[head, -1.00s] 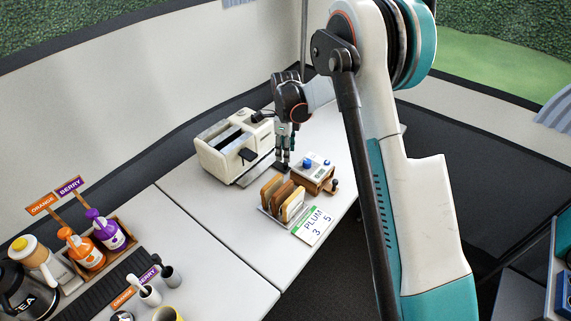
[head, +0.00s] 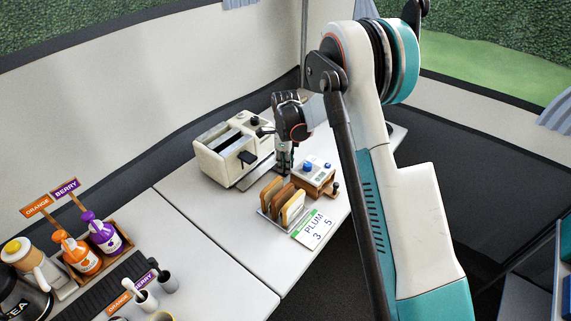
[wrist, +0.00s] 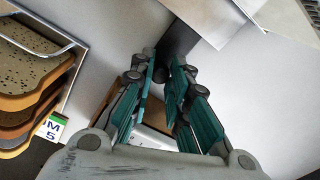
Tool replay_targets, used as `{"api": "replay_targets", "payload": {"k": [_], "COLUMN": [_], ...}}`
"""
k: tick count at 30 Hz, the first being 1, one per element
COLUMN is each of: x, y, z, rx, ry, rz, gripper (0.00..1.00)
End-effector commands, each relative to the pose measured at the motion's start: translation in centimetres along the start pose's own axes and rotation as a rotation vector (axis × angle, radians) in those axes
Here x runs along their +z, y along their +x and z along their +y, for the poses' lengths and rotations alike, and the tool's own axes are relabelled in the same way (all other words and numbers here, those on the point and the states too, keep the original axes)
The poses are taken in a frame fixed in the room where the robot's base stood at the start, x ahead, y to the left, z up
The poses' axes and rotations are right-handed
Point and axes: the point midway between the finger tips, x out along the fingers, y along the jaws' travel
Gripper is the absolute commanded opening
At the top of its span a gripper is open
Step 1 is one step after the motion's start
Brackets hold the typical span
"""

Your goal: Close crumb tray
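My gripper (head: 284,172) points down beside the toaster's right end. I cannot tell whether the fingertips touch the dark piece.
A PLUM card (head: 315,228) lies at the counter edge. Sauce bottles (head: 104,232) stand at lower left. Counter between them is clear.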

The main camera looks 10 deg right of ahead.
Motion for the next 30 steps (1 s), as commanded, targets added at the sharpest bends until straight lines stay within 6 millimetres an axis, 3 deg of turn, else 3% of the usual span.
{"api": "replay_targets", "payload": {"k": [5,14,22,23,25,30], "x": [0.4,4.4,4.7,4.7,4.7,4.6], "y": [0.0,0.0,0.0,0.0,0.0,0.0], "z": [-0.2,-1.9,-2.0,-2.0,-2.0,-1.9], "rx": [0.000,0.000,-0.002,-0.003,-0.003,-0.001], "ry": [-0.001,-0.002,-0.001,-0.001,-0.001,-0.001], "rz": [0.000,0.000,-0.003,-0.003,-0.004,-0.002], "gripper": [0.00,0.00,0.00,0.20,0.36,0.38]}}
